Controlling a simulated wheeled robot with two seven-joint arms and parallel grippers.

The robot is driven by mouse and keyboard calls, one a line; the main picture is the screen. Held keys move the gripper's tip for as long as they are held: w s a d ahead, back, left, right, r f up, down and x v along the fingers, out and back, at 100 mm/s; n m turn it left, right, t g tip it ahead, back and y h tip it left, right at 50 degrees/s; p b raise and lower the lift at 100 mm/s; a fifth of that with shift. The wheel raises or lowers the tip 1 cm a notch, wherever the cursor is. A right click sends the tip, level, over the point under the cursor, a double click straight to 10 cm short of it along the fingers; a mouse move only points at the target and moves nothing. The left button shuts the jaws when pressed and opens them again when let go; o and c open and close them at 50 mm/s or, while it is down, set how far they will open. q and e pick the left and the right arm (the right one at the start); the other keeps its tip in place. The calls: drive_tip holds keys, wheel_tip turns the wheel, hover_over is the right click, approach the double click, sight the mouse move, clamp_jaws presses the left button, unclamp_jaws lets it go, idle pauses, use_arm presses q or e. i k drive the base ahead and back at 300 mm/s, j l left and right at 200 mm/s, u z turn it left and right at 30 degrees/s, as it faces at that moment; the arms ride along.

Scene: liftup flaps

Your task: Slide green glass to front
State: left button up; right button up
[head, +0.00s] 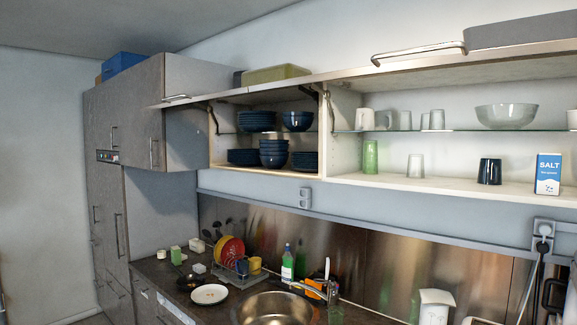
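A green glass (370,157) stands upright on the lower shelf of the open right wall cabinet, at its left end near the dividing wall. A clear glass (415,166) stands to its right on the same shelf, a little nearer the front edge. The bottom shelf (445,184) has bare room in front of the green glass. Neither of my grippers shows in the head view.
Both lift-up flaps are raised. A dark cup (489,171) and a salt box (547,174) stand further right. Above is a glass shelf (455,130) with mugs, glasses and a bowl (506,116). Below are a sink (275,309) and tap (330,291).

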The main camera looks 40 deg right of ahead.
sight(370, 163)
drive_tip(key=i+l+u, duration=0.15)
drive_tip(key=i+u, duration=0.15)
drive_tip(key=i, duration=1.3)
drive_tip(key=i+j+z, duration=0.2)
drive_tip(key=i+z, duration=0.2)
drive_tip(key=i+j+z, duration=0.4)
drive_tip(key=j+z, duration=0.2)
drive_tip(key=z, duration=0.2)
drive_tip(key=k+j+z, duration=0.1)
drive_tip(key=z, duration=0.3)
drive_tip(key=k+j+z, duration=0.1)
drive_tip(key=j+z, duration=0.15)
drive_tip(key=z, duration=0.15)
